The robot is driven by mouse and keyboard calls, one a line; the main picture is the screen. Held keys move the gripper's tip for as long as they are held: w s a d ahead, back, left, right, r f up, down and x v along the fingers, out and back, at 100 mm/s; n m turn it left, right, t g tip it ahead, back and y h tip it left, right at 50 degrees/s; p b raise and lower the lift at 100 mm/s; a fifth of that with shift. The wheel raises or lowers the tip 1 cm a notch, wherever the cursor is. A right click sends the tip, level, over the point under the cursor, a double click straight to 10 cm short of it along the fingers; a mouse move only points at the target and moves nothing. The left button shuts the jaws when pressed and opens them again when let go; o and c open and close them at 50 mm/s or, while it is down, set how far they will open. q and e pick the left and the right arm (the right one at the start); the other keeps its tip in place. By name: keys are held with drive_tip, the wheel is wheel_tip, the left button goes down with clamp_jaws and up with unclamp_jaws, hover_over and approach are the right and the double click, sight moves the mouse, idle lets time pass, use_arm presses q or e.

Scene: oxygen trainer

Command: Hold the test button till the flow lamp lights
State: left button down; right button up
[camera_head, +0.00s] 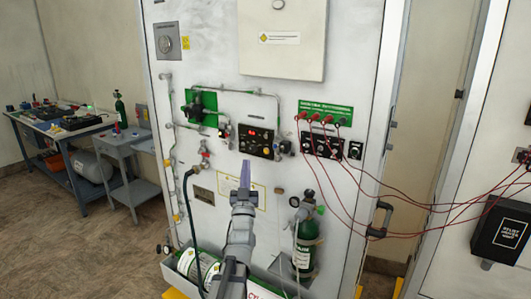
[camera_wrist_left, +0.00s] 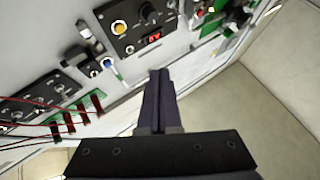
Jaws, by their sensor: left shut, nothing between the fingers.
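I cannot tell which part is the flow lamp; no lit lamp besides the display is clear. My left gripper (camera_head: 245,167) is shut and empty, its tips just below the panel in the head view. In the left wrist view its fingers (camera_wrist_left: 159,76) appear apart from the button. My right gripper is out of view.
Red leads run from a green terminal strip (camera_head: 325,112) to the right, beside the panel. A green cylinder (camera_head: 306,244) stands at lower right of my arm. A blue-framed workbench (camera_head: 62,140) is at far left, with open floor before it.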

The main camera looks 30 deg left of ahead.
use_arm(q)
drive_tip(key=w, duration=0.7)
drive_tip(key=shift+w+d, duration=0.35)
drive_tip(key=shift+w, duration=0.2)
idle(1.7)
drive_tip(key=shift+w, duration=0.2)
drive_tip(key=shift+w, duration=0.4)
idle(2.2)
idle(0.4)
drive_tip(key=shift+s, duration=0.8)
drive_tip(key=shift+s, duration=0.15)
drive_tip(key=shift+s+a, duration=0.2)
drive_tip(key=shift+s, duration=2.15)
